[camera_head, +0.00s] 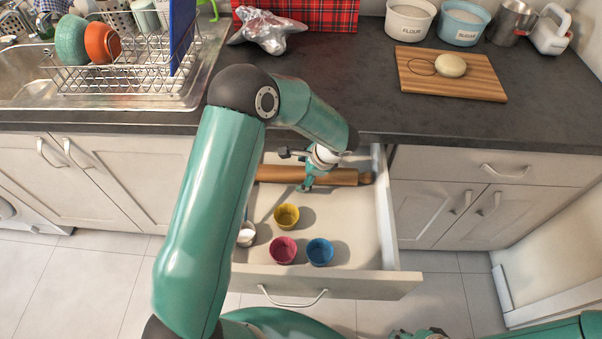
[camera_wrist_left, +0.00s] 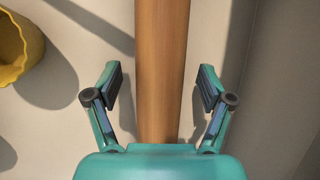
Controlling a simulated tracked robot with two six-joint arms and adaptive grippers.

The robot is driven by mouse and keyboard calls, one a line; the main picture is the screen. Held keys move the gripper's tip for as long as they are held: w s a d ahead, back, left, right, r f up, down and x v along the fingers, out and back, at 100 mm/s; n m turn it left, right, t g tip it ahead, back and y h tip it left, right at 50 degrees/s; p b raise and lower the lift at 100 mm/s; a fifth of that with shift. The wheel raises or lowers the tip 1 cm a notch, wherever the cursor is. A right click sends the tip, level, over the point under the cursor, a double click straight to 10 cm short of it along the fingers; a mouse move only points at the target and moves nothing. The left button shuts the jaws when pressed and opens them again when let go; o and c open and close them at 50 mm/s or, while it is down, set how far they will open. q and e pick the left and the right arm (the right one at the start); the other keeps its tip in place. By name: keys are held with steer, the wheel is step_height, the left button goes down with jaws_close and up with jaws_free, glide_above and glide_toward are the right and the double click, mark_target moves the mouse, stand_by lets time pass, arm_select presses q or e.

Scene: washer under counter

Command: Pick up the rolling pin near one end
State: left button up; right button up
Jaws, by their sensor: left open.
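The wooden rolling pin (camera_head: 337,177) lies across the back of the open drawer (camera_head: 362,231). Its right end shows near the drawer's right wall; my left arm hides its left part. My left gripper (camera_head: 306,184) is over the pin, pointing down into the drawer. In the left wrist view the pin (camera_wrist_left: 163,50) runs between the two spread fingers of this gripper (camera_wrist_left: 161,88), with a gap on both sides. My right gripper (camera_head: 418,333) shows only in part at the bottom edge, and its fingers cannot be made out.
A yellow cup (camera_head: 287,216), a pink cup (camera_head: 283,250), a blue cup (camera_head: 319,251) and a metal item (camera_head: 246,235) stand in the drawer's front part. The dark countertop (camera_head: 350,95) overhangs behind the pin. A cutting board (camera_head: 480,82) with dough lies on it.

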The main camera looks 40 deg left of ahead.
arm_select(q)
steer(key=shift+f, duration=0.1)
steer(key=shift+c, duration=0.3)
jaws_close()
